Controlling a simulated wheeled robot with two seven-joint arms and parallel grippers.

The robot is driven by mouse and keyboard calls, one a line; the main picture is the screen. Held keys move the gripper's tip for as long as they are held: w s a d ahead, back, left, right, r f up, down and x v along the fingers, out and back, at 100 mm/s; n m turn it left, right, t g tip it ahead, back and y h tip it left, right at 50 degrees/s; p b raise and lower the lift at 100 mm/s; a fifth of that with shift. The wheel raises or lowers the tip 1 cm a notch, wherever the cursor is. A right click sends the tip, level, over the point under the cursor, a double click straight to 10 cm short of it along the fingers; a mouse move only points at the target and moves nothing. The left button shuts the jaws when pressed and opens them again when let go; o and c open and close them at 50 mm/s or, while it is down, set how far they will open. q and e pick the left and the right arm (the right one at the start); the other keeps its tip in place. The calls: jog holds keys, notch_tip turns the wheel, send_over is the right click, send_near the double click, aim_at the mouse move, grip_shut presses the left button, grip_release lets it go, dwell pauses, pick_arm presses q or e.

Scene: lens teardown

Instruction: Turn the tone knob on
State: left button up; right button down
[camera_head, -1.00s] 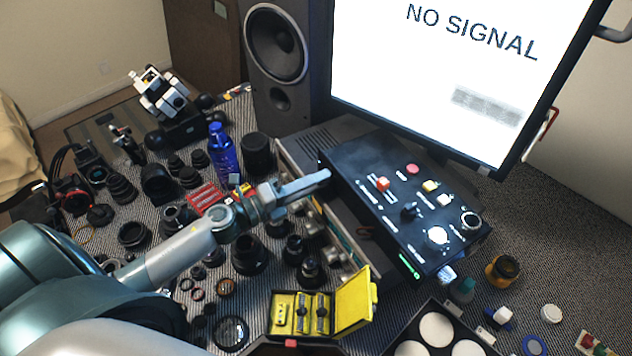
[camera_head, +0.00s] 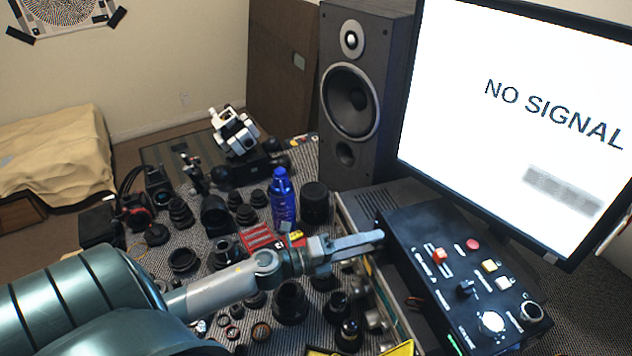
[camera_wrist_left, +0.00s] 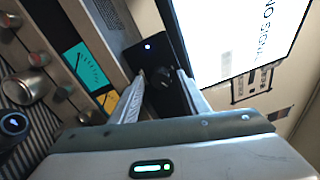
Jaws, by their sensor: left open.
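The black control box (camera_head: 415,262) stands at the right in the head view. It carries a red button (camera_head: 473,244), a red switch (camera_head: 439,255), a black knob (camera_head: 466,288) and a pale round dial (camera_head: 491,322). I cannot read which control is marked tone. My left gripper (camera_head: 379,237) is open and empty beside the box's far left corner. In the left wrist view, a dark knob (camera_wrist_left: 166,79) shows between the two parted fingers, beyond them; contact cannot be told. Silver knobs (camera_wrist_left: 40,59) sit on a front panel at the left there.
A monitor reading NO SIGNAL (camera_head: 520,110) stands behind the box. A speaker (camera_head: 362,85) is at its left. A blue bottle (camera_head: 283,205) and several dark lenses (camera_head: 290,302) crowd the table left of the box. A grey cabinet (camera_head: 372,203) lies beside the box.

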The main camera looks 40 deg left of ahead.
pick_arm(q)
jog(key=b+v, duration=0.5)
jog(key=v, duration=1.1)
jog(key=shift+s+b, duration=0.25)
jog(key=shift+b, duration=0.05)
pick_arm(e)
jog(key=w+a+f+t, duration=0.2)
jog(key=w+f, duration=0.2)
jog(key=w, duration=0.3)
jog(key=shift+w+a+y, duration=0.15)
jog(key=shift+a+y, duration=0.15)
jog(key=shift+a, duration=0.1)
jog(key=shift+r, duration=0.1)
